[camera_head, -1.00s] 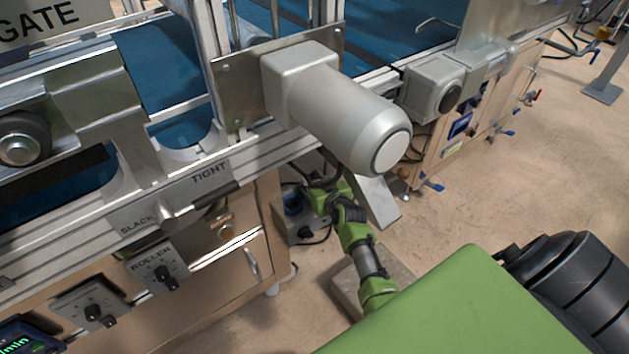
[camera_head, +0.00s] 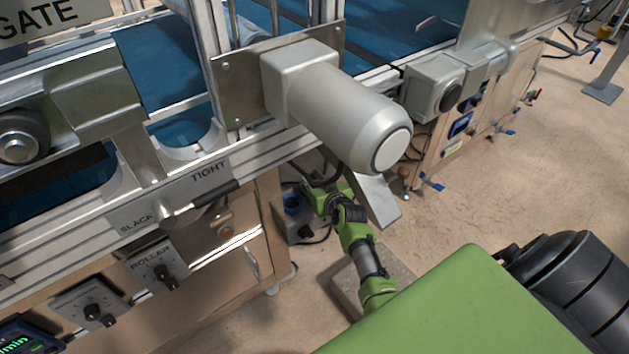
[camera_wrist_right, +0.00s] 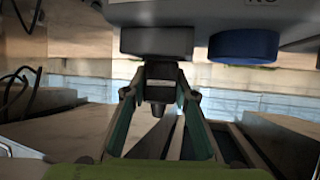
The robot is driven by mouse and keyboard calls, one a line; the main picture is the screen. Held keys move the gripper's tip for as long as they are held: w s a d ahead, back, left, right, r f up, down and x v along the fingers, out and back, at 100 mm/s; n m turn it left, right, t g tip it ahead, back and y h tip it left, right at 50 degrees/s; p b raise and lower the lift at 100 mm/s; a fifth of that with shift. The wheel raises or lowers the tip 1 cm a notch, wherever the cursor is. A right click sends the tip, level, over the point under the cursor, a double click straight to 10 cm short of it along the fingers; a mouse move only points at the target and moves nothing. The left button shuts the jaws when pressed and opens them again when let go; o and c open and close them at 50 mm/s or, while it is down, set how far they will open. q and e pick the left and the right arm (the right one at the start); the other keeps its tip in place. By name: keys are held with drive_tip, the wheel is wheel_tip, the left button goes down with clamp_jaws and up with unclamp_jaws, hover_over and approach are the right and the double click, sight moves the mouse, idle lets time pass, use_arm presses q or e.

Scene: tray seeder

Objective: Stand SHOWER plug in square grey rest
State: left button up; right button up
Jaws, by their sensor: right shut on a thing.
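My right gripper (camera_head: 318,185) is low beside the machine's legs, under the big grey motor, partly hidden in the head view. In the right wrist view its two green-lined fingers (camera_wrist_right: 160,90) close on a small dark piece, which looks like the SHOWER plug (camera_wrist_right: 160,76). No lettering on the plug is readable. I cannot make out the square grey rest. My left gripper is not in view.
The grey motor (camera_head: 340,110) overhangs the gripper. A sloping metal plate (camera_head: 375,203) is just right of the gripper. Dark cables (camera_wrist_right: 20,95) hang at the left. Open floor (camera_head: 480,190) lies right.

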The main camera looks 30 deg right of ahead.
drive_tip(key=o, duration=1.3)
drive_tip(key=v, duration=1.2)
